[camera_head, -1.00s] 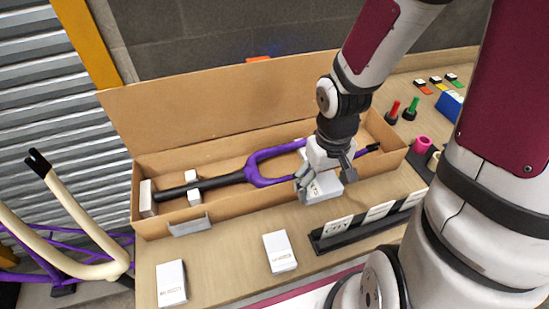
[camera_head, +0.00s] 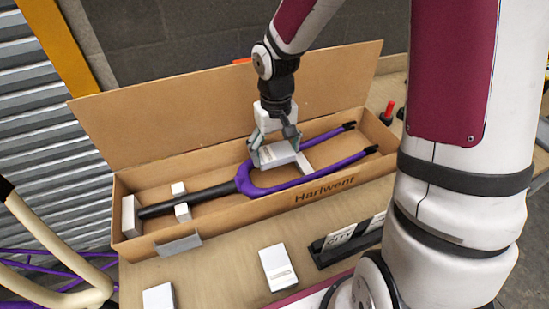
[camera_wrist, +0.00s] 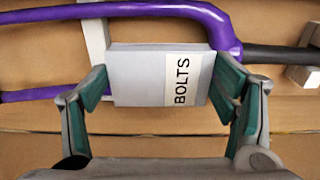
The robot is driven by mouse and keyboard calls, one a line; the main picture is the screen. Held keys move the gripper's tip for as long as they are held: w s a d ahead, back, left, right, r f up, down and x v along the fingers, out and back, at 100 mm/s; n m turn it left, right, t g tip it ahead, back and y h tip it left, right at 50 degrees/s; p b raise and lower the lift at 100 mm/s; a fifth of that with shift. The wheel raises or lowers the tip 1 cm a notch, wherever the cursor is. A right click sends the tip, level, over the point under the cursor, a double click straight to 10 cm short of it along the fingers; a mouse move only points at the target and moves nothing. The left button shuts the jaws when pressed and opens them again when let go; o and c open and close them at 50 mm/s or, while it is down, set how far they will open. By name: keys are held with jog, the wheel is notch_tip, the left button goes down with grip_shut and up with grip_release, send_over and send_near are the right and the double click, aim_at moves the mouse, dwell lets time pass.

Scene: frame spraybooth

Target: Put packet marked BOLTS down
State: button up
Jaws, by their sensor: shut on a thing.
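The white packet marked BOLTS (camera_wrist: 150,76) is between the fingers of my gripper (camera_wrist: 165,95) in the wrist view, its label readable. In the head view my gripper (camera_head: 274,150) is shut on the packet (camera_head: 280,154), which is over the long cardboard box (camera_head: 240,210). Below or beside it is a purple fork (camera_head: 270,188) with a black steerer tube, lying in the box. I cannot tell whether the packet touches the fork or the box floor.
White blocks (camera_head: 181,211) prop the fork in the box, and a larger white piece (camera_head: 130,214) stands at its left end. Two white packets lie on the bench in front, one in the middle (camera_head: 278,268) and one at left (camera_head: 159,297). A dark card rack (camera_head: 345,243) stands at right.

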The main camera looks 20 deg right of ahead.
aim_at(275, 152)
jog(key=shift+w+a, duration=0.1)
jog(key=shift+w, duration=0.05)
jog(key=shift+f, duration=1.75)
jog(key=shift+f, duration=0.4)
jog(key=shift+f+b, duration=0.2)
jog(key=shift+b, duration=0.1)
jog(key=o, duration=1.2)
jog(key=shift+r, duration=0.1)
